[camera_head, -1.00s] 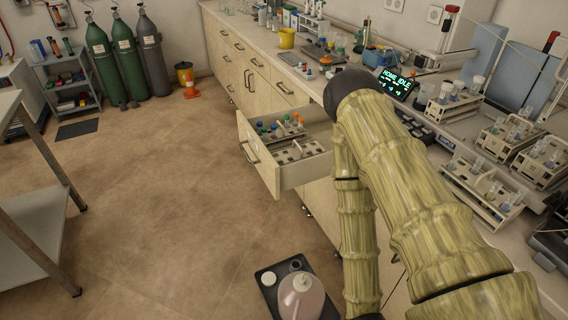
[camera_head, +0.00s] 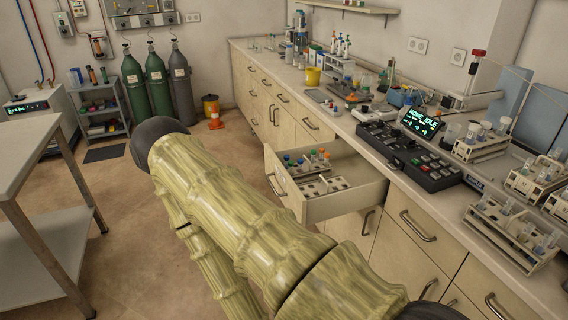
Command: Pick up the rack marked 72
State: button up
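I cannot read a 72 on any rack. Several racks holding cups or vials stand on the right bench: one rack (camera_head: 478,155) beside the display, one rack (camera_head: 530,186) farther right, and a long rack (camera_head: 505,236) near the bench's front edge. Two more racks lie in the open drawer: a rack with coloured caps (camera_head: 303,168) and a grey rack (camera_head: 322,188). My arm crosses the lower middle of the view, left of the drawer. My gripper is out of view, so what it holds cannot be seen.
The open drawer (camera_head: 345,200) juts out from the bench. A control panel (camera_head: 410,155) and a display reading HOME IDLE (camera_head: 421,123) stand on the bench. A metal table (camera_head: 40,150) is at left.

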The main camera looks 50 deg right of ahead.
aim_at(321, 187)
jog(key=u, duration=0.05)
jog(key=i, duration=1.7)
jog(key=z, duration=3.45)
jog(key=k, duration=0.95)
jog(key=u, duration=1.2)
jog(key=i, duration=0.5)
jog(key=z, duration=0.05)
